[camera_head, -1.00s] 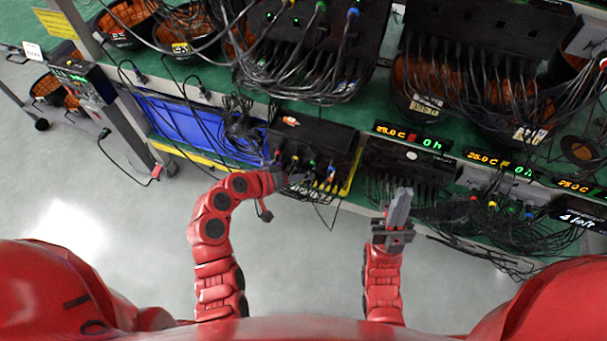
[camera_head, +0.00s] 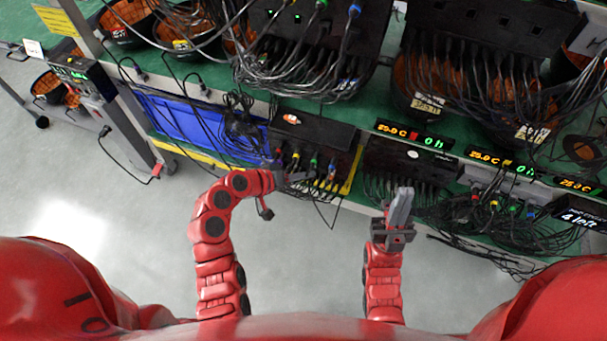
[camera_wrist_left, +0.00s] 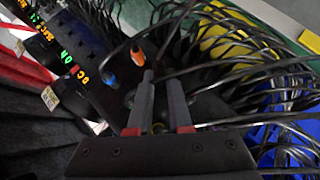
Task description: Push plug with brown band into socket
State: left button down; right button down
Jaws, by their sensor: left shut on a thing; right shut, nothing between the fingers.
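My left gripper (camera_head: 300,177) reaches in from the left to the front of a black socket box (camera_head: 320,132) with several cables and coloured plugs. In the left wrist view, its fingers (camera_wrist_left: 161,85) are closed around a dark thing, mostly hidden. A small yellowish-brown ring (camera_wrist_left: 158,127) shows low between them; I cannot tell for sure that it is the plug's brown band, or how deep the plug sits. An orange plug (camera_wrist_left: 137,56) and a blue plug (camera_wrist_left: 109,77) stand just beyond the fingertips. My right gripper (camera_head: 399,208) is shut and empty, away from the box.
A blue bin (camera_head: 190,128) lies left of the box. Another cabled black unit (camera_head: 405,160) and lit displays (camera_head: 410,134) are to the right. Loose black cables (camera_head: 500,228) hang at the right edge. Open floor (camera_head: 300,250) lies between my arms.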

pick_arm(q)
jog(key=shift+b, duration=0.35)
dwell(0.6)
jog(key=shift+w+d, duration=0.15)
jog(key=shift+w, duration=0.35)
jog(key=c, duration=0.8)
grip_release()
jog(key=shift+o, duration=0.2)
jog(key=p+v, duration=0.1)
jog(key=v, duration=1.6)
jog(key=shift+r, duration=0.2)
